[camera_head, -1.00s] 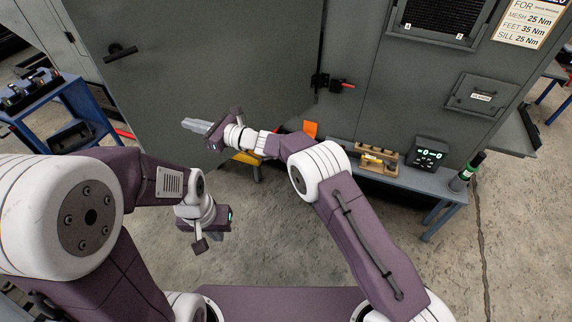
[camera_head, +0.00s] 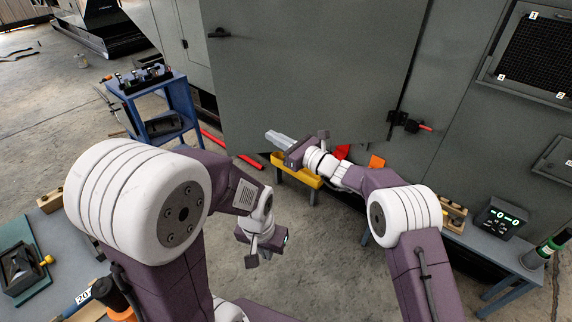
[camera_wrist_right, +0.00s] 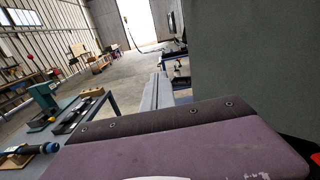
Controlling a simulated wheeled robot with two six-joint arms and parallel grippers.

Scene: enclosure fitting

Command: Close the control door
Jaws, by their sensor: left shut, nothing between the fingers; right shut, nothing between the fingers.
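The control door appears to be the large grey panel (camera_head: 300,70) with a dark handle (camera_head: 219,32) at its upper left. It stands swung out from the grey enclosure (camera_head: 470,130), its lower edge clear of the floor. My right gripper (camera_head: 275,137) is shut and empty at the door's lower edge, fingers pointing left. I cannot tell whether it touches the door. In the right wrist view its fingers (camera_wrist_right: 155,92) show beside a grey panel (camera_wrist_right: 255,60) on the right. My left gripper (camera_head: 262,245) is lower, over the floor, away from the door; its fingertips are mostly hidden.
A blue cart (camera_head: 160,112) stands left of the door. A yellow stand (camera_head: 293,172) is behind my right gripper. A bench with a digital display (camera_head: 502,218) runs along the enclosure at right. A workbench (camera_head: 50,285) fills the lower left. Open concrete floor lies between.

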